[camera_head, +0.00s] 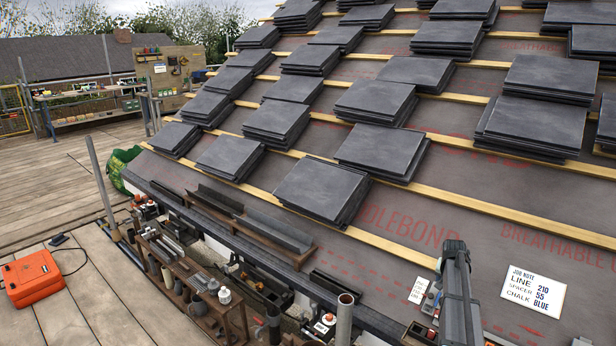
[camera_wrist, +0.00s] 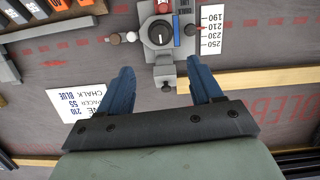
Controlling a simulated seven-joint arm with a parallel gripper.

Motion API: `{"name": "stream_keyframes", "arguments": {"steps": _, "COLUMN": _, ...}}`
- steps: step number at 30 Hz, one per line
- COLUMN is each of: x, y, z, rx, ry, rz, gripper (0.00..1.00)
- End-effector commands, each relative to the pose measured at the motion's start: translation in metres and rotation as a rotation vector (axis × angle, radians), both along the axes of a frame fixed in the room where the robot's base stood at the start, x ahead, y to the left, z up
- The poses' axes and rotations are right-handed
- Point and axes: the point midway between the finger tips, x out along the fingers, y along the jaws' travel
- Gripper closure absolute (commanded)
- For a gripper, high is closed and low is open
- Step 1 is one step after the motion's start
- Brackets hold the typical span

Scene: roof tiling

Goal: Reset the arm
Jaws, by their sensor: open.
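Beyond the fingertips is a grey device with a round black dial (camera_wrist: 160,34) and red and blue parts. A white scale strip (camera_wrist: 212,30) with numbers lies beside it. In the head view, a dark grey upright form (camera_head: 457,285) stands at the lower right between the scale strip and the job note; I cannot tell its fingers there. The device is mostly hidden in that view.
A job note (camera_head: 533,290) lies on the grey roof membrane. Stacks of dark tiles (camera_head: 322,190) sit along wooden battens (camera_head: 390,245) up the slope. A tool shelf (camera_head: 205,290) stands at the roof's lower edge. An orange case (camera_head: 32,278) is on the deck.

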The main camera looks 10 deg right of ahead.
Motion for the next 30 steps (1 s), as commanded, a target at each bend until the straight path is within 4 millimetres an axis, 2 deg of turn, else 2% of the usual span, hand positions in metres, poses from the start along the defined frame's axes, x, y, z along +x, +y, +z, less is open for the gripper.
{"name": "stream_keyframes", "arguments": {"steps": 3, "x": -0.006, "y": 0.005, "z": -0.002, "rx": 0.004, "ry": 0.04, "rz": 0.066, "gripper": 0.35}}
{"name": "stream_keyframes", "arguments": {"steps": 8, "x": -0.048, "y": 0.035, "z": -0.005, "rx": 0.034, "ry": 0.085, "rz": 0.144, "gripper": 0.35}}
{"name": "stream_keyframes", "arguments": {"steps": 17, "x": -0.123, "y": 0.096, "z": -0.077, "rx": 0.124, "ry": 0.196, "rz": 0.214, "gripper": 0.35}}
{"name": "stream_keyframes", "arguments": {"steps": 24, "x": -0.189, "y": 0.168, "z": -0.143, "rx": 0.207, "ry": 0.308, "rz": 0.28, "gripper": 0.35}}
{"name": "stream_keyframes", "arguments": {"steps": 30, "x": -0.246, "y": 0.226, "z": -0.189, "rx": 0.269, "ry": 0.401, "rz": 0.329, "gripper": 0.35}}
